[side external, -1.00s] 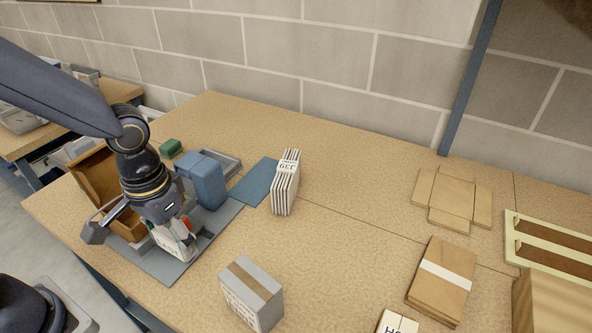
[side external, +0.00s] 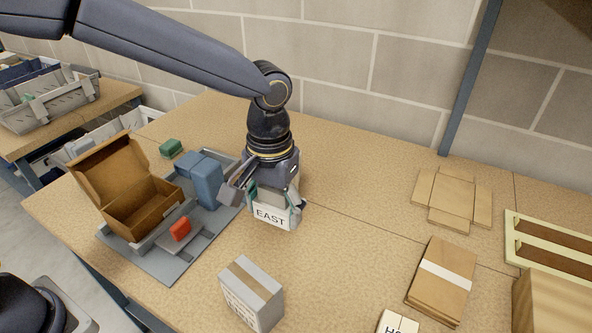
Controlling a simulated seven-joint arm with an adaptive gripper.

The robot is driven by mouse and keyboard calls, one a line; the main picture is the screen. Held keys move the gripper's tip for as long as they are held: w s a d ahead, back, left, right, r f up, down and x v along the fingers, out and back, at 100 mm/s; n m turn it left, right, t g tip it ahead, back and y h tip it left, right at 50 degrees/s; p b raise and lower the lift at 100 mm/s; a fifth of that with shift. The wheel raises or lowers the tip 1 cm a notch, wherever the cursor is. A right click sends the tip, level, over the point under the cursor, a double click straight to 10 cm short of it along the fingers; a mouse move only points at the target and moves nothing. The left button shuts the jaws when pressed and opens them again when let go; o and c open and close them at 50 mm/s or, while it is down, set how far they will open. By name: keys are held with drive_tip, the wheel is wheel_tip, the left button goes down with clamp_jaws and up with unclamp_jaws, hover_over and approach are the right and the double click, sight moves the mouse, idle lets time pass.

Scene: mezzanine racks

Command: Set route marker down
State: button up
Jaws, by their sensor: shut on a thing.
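My gripper (side external: 272,204) is shut on the route marker (side external: 270,215), a white block with "EAST" on its face. The marker is upright between the fingers, over the middle left part of the table. I cannot tell whether its lower edge touches the tabletop.
An open brown carton (side external: 137,208) and a red block (side external: 181,229) are on a grey tray (side external: 160,268) at left. Blue blocks (side external: 207,182) stand beside my gripper. A taped grey box (side external: 251,295) stands in front.

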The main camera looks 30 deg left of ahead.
drive_tip(key=d+f, duration=0.1)
drive_tip(key=f, duration=0.1)
hover_over(333, 239)
drive_tip(key=f, duration=0.8)
drive_tip(key=shift+s+a+f, duration=0.2)
drive_tip(key=shift+s+f, duration=0.05)
drive_tip(key=shift+w+d+f, duration=0.1)
drive_tip(key=shift+w+f, duration=0.05)
drive_tip(key=shift+f, duration=0.8)
drive_tip(key=shift+w+d+f, duration=0.1)
drive_tip(key=shift+f, duration=0.85)
drive_tip(key=shift+f, duration=0.1)
drive_tip(key=o, duration=1)
